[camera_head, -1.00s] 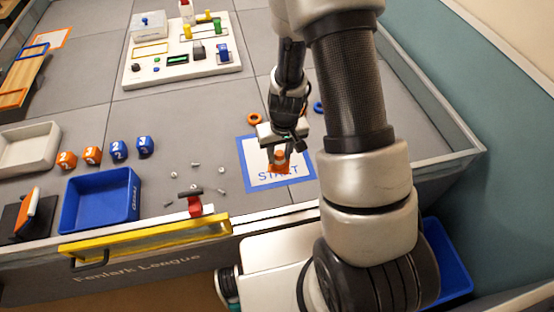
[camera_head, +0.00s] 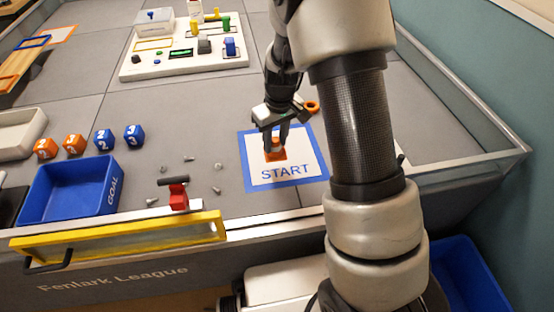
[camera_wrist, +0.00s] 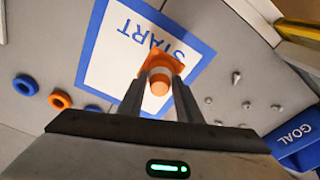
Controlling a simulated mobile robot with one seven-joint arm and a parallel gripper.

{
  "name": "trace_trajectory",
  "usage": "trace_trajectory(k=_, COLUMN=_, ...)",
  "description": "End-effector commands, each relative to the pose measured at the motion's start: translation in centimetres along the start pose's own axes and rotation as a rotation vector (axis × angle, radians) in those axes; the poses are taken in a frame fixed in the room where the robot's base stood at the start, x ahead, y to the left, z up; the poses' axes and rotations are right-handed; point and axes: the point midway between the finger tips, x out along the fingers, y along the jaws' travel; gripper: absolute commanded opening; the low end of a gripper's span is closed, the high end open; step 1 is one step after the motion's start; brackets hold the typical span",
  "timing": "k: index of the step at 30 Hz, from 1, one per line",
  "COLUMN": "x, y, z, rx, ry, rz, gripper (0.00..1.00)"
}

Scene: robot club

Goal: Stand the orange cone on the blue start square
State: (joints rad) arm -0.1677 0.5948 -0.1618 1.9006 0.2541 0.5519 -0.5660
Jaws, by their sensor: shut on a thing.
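The orange cone (camera_head: 276,152) is upright, with its square base over the white middle of the blue-bordered start square (camera_head: 310,180), towards its left part. My gripper (camera_head: 276,135) is above the cone with its fingers pointing down, shut on the cone's upper part. In the wrist view the cone (camera_wrist: 160,80) sits between the two fingers (camera_wrist: 160,92), and its base shows beyond them over the start square (camera_wrist: 108,45). I cannot tell whether the base touches the mat.
A blue GOAL bin (camera_head: 70,190), several numbered cubes (camera_head: 103,139) and loose screws (camera_head: 190,158) lie to the left. An orange ring (camera_head: 312,107) lies behind the square. A yellow-framed gate (camera_head: 120,238) and red clamp (camera_head: 178,197) are at the front edge.

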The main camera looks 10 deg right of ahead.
Motion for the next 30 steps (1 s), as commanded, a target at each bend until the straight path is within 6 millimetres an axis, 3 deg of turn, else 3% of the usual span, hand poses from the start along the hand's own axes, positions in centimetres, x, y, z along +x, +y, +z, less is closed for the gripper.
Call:
trace_trajectory(k=1, x=1.5, y=0.0, z=0.3, rx=0.001, ry=-0.004, rz=-0.002, gripper=0.08)
trace_trajectory(k=3, x=2.7, y=0.0, z=0.4, rx=0.001, ry=-0.003, rz=-0.001, gripper=0.08)
trace_trajectory(k=14, x=6.9, y=0.0, z=0.9, rx=0.002, ry=-0.002, rz=-0.001, gripper=0.08)
trace_trajectory(k=25, x=7.4, y=0.0, z=0.9, rx=0.002, ry=0.000, rz=0.000, gripper=0.08)
trace_trajectory(k=26, x=7.3, y=0.0, z=0.9, rx=0.002, ry=0.000, rz=0.000, gripper=0.35)
trace_trajectory(k=29, x=7.3, y=0.0, z=0.9, rx=0.002, ry=0.000, rz=0.000, gripper=0.51)
trace_trajectory(k=30, x=7.3, y=0.0, z=0.9, rx=0.002, ry=0.000, rz=0.000, gripper=0.51)
